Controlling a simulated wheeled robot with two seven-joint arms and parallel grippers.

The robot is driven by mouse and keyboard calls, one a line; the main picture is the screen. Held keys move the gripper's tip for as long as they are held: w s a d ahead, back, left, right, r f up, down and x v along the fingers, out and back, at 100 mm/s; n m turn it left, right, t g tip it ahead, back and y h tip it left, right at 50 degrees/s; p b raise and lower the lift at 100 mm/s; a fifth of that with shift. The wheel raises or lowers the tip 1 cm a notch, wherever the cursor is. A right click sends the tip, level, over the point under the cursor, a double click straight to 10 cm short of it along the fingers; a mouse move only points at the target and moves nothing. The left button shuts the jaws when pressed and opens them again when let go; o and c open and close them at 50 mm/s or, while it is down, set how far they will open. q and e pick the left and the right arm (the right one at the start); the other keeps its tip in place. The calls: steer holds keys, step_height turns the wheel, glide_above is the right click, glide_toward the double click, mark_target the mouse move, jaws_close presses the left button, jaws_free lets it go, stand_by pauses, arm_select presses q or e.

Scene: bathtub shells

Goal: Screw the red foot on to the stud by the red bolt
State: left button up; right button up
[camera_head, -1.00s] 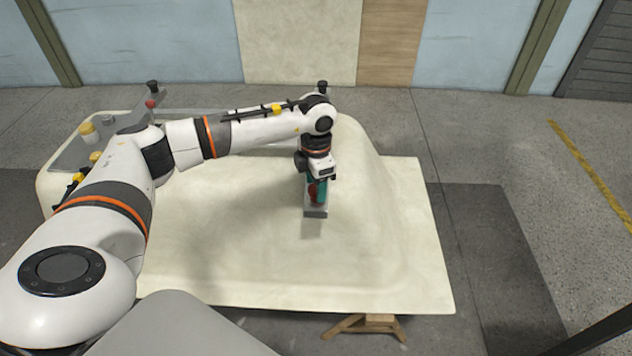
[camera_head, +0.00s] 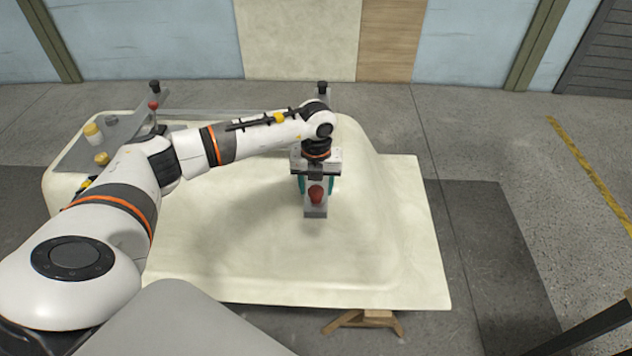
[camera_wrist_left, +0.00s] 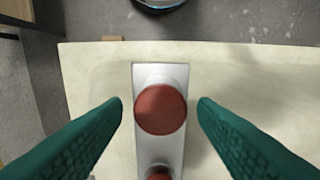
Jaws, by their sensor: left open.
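The red foot (camera_head: 317,194) is a round red piece on a grey metal bar (camera_head: 315,212) on the cream tub shell. In the left wrist view the foot shows as a red disc (camera_wrist_left: 160,110) on the pale bar (camera_wrist_left: 148,75). A smaller red piece (camera_wrist_left: 158,174), possibly the red bolt, is cut off at the lower edge there. My left gripper (camera_head: 316,186) is open, with one teal finger on each side of the foot and a visible gap to both. The stud is hidden under the foot. My right gripper is out of view.
The cream shell (camera_head: 230,260) fills the middle and is mostly bare. Grey framing (camera_head: 92,145) at its far left carries yellow-topped pots (camera_head: 93,130) and a red knob (camera_head: 154,104). A black-topped post (camera_head: 323,90) stands behind my wrist. Wooden trestle legs (camera_head: 365,320) show below.

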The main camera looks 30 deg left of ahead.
arm_select(q)
steer(key=c, duration=1)
steer(key=shift+f+m+b, duration=0.1)
steer(key=shift+m+b, duration=0.35)
steer(key=shift+m, duration=0.35)
steer(key=m+b, duration=0.1)
steer(key=m, duration=0.3)
steer(key=shift+m+b, duration=0.35)
steer(key=shift+m, duration=0.05)
steer(key=m+b, duration=0.2)
steer(key=m, duration=0.3)
steer(key=shift+m, duration=1)
steer(key=o, duration=1.2)
steer(key=shift+c, duration=0.2)
steer(key=shift+c, duration=0.8)
